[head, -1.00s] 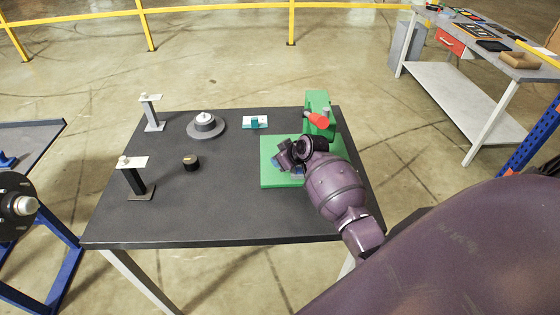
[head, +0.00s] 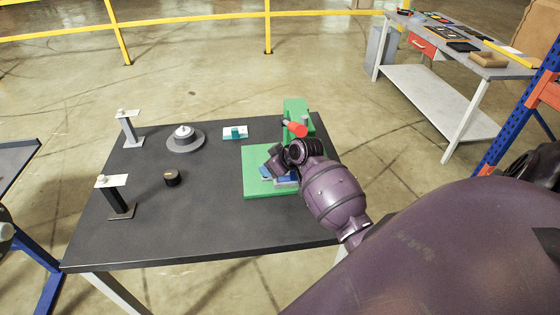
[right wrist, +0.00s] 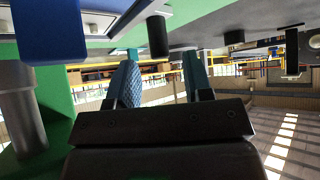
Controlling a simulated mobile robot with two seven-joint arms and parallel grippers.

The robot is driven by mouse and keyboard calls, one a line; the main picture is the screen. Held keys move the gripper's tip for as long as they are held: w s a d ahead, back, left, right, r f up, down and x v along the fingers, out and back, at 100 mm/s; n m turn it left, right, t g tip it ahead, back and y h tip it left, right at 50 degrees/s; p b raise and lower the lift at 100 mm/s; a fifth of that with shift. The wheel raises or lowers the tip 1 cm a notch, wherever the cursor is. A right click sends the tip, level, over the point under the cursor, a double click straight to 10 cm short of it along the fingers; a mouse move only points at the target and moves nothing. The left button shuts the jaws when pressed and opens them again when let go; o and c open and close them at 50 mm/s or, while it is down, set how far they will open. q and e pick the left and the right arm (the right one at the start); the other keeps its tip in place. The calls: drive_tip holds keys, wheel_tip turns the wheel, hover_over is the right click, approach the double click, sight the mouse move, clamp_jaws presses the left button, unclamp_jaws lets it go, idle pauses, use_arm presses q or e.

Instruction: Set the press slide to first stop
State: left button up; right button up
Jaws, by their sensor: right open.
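The press (head: 297,110) is a green upright with a red-tipped handle (head: 294,128), on a green base plate (head: 256,157) at the table's right side. A blue and grey part (head: 285,181), possibly the slide, shows low on the base, partly hidden by my right gripper (head: 270,164). That gripper is over the base plate, in front of the upright. In the right wrist view its two fingers (right wrist: 161,82) are apart with nothing between them. A blue block (right wrist: 48,30) and a grey post (right wrist: 20,105) are beside them at left. My left gripper is not in view.
The dark table (head: 205,225) also holds a round grey stepped piece (head: 185,141), a white and teal part (head: 235,132), a small black cylinder (head: 172,178) and two stands (head: 130,130). The table's front middle is clear. A grey workbench (head: 440,90) stands at back right.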

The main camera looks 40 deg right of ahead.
drive_tip(key=v, duration=0.5)
drive_tip(key=shift+s+r, duration=0.2)
drive_tip(key=shift+r, duration=0.05)
idle(0.3)
drive_tip(key=s+a+f+g, duration=0.1)
drive_tip(key=s+a, duration=0.1)
drive_tip(key=s, duration=0.2)
drive_tip(key=s+a+f+g, duration=0.1)
drive_tip(key=s+a+f, duration=0.1)
drive_tip(key=s, duration=0.3)
drive_tip(key=s+a+f+h, duration=0.1)
drive_tip(key=s+a, duration=0.2)
drive_tip(key=s, duration=0.2)
drive_tip(key=shift+f+g, duration=0.2)
drive_tip(key=shift+g, duration=0.2)
drive_tip(key=s+a+r+m+g+h, duration=0.1)
drive_tip(key=s+a, duration=0.2)
drive_tip(key=s, duration=0.4)
drive_tip(key=s+a+r+m+g+h, duration=0.1)
drive_tip(key=s+a+r, duration=0.15)
drive_tip(key=s, duration=0.55)
drive_tip(key=w+f+t, duration=0.7)
drive_tip(key=f, duration=0.5)
drive_tip(key=shift+w+t+y+b, duration=0.2)
drive_tip(key=shift+t+y+b, duration=0.1)
drive_tip(key=shift+y, duration=0.1)
